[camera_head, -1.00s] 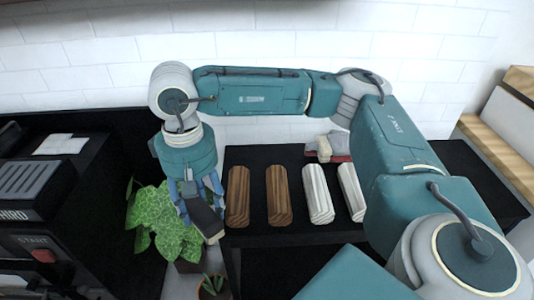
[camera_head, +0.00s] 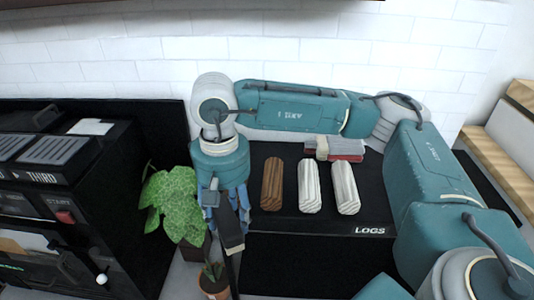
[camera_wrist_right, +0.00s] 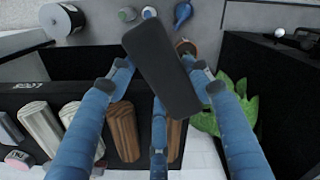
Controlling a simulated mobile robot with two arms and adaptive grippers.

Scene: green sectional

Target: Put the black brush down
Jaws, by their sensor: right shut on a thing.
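The black brush (camera_head: 231,231) is in my right gripper (camera_head: 228,208), which points down in the head view. In the right wrist view the brush (camera_wrist_right: 161,68) shows as a long dark block, tilted, between the blue fingers of the right gripper (camera_wrist_right: 160,85). The fingers close around it, and it hangs above the surface near the left end of the logs shelf. Its lower end shows a paler band. My left gripper is not in view.
A brown log (camera_head: 272,185) and two pale logs (camera_head: 309,187) lie on the black shelf labelled LOGS; another brown log (camera_wrist_right: 170,132) shows in the wrist view. Folded cloths (camera_head: 335,148) lie behind. A leafy plant (camera_head: 177,205) and small pot (camera_head: 213,282) stand left of the gripper.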

